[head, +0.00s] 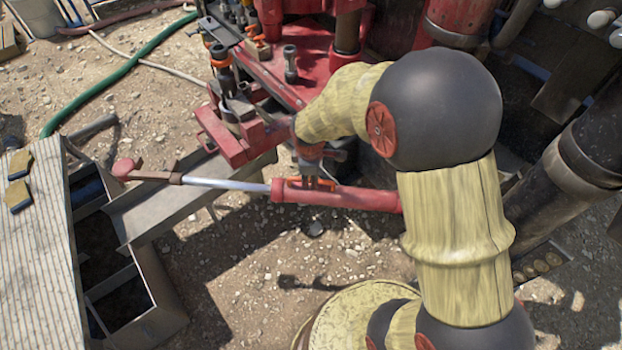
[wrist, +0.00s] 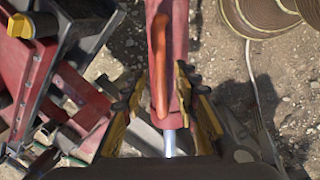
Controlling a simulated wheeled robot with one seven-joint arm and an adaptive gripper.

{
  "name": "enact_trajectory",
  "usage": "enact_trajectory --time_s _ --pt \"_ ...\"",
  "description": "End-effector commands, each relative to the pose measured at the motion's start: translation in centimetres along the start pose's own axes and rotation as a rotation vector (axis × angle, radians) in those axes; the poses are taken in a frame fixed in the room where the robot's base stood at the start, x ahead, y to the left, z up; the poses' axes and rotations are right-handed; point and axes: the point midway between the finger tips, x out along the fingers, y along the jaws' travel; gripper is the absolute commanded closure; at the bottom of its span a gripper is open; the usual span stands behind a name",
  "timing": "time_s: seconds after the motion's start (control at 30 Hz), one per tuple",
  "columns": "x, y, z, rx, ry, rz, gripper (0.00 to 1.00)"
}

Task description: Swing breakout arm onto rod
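A red cylinder arm (head: 335,195) with a silver shaft (head: 227,184) and a red end knob (head: 125,169) lies across the middle of the head view; I take it for the breakout arm. An orange handle (wrist: 159,65) runs along it in the wrist view. My gripper (wrist: 158,80) is open above the red arm (wrist: 178,30), its yellow-edged fingers apart on either side of the handle. I cannot tell whether they touch it. In the head view, my arm partly covers the gripper. I cannot tell which part is the task's rod.
A red machine deck (head: 290,75) with clamps stands behind. A thick dark pipe (head: 590,150) slants at the right. A grey metal trough (head: 165,205) and an open tank (head: 150,285) beside a plank deck (head: 38,250) lie left. A green hose (head: 120,72) crosses the gravel. Bare ground shows in front.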

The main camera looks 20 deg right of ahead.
Motion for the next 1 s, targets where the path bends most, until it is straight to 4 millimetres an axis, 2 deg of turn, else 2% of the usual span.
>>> enact_trajectory --time_s 0.13,0.4,0.9,1.0 --pt "0.91 -0.03 0.02 0.001 0.000 0.000 0.70" --pt "0.94 -0.01 0.01 0.001 0.000 0.000 0.70" --pt "0.92 -0.01 0.00 0.001 0.000 0.000 0.98" --pt "0.92 -0.01 0.00 0.001 0.000 0.000 1.00"
